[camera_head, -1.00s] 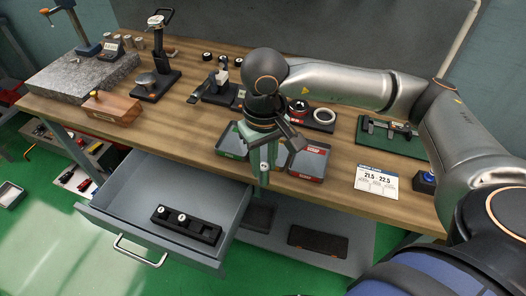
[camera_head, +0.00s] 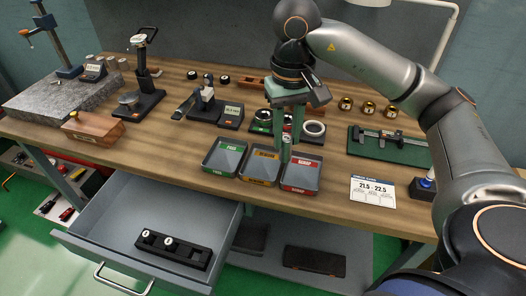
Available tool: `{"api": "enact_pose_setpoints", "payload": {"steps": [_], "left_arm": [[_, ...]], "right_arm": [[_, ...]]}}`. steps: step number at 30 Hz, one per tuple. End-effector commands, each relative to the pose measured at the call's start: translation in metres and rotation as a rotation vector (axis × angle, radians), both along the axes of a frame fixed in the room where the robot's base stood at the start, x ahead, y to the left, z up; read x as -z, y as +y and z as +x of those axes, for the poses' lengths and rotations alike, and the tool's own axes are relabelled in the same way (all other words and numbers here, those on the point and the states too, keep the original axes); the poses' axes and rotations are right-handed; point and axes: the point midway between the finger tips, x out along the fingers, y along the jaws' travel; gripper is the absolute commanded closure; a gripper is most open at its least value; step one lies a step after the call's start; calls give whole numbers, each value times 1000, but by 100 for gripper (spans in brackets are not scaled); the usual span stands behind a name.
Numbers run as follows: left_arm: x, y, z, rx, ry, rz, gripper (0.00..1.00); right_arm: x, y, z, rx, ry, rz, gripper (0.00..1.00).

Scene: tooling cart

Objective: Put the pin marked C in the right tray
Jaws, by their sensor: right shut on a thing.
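My right gripper (camera_head: 286,145) points down over the back of the trays, near the yellow and red ones. It is shut on a small pin (camera_head: 286,138) with a pale round top; its letter is too small to read. A green-labelled tray (camera_head: 210,168), a yellow-labelled tray (camera_head: 247,178) and a red-labelled SCRAP tray (camera_head: 290,187) stand side by side on the bench and look empty. Two white-topped pins (camera_head: 145,233) (camera_head: 169,242) stand in a black block (camera_head: 190,256) in the open drawer. My left gripper is not in view.
A card (camera_head: 373,191) reading 21.5 - 22.5 lies right of the trays. A green mat with a caliper (camera_head: 390,136) lies behind it. A gauge with a display (camera_head: 231,115) stands behind the trays. The open drawer (camera_head: 95,238) juts out at front left.

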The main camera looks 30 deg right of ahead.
Motion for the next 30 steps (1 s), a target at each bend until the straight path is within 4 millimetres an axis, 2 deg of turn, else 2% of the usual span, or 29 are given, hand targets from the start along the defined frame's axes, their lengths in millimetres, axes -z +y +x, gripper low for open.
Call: {"api": "enact_pose_setpoints", "payload": {"steps": [1, 5, 6, 13, 20, 24, 30], "left_arm": [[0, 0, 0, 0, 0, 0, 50], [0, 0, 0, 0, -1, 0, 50], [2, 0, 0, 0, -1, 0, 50], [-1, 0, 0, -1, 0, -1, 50], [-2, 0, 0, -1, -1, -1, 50], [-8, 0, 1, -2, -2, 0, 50], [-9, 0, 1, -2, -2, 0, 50]], "right_arm": [[6, 1, 12, 1, 3, 4, 100], [19, -1, 41, 0, 3, 5, 100], [28, -1, 48, -1, 5, 5, 100], [62, -4, 78, 0, 2, 2, 100], [79, -5, 92, -1, 1, 0, 100], [99, -5, 90, -2, 3, 0, 100], [108, -5, 91, -2, -3, 0, 100]]}}
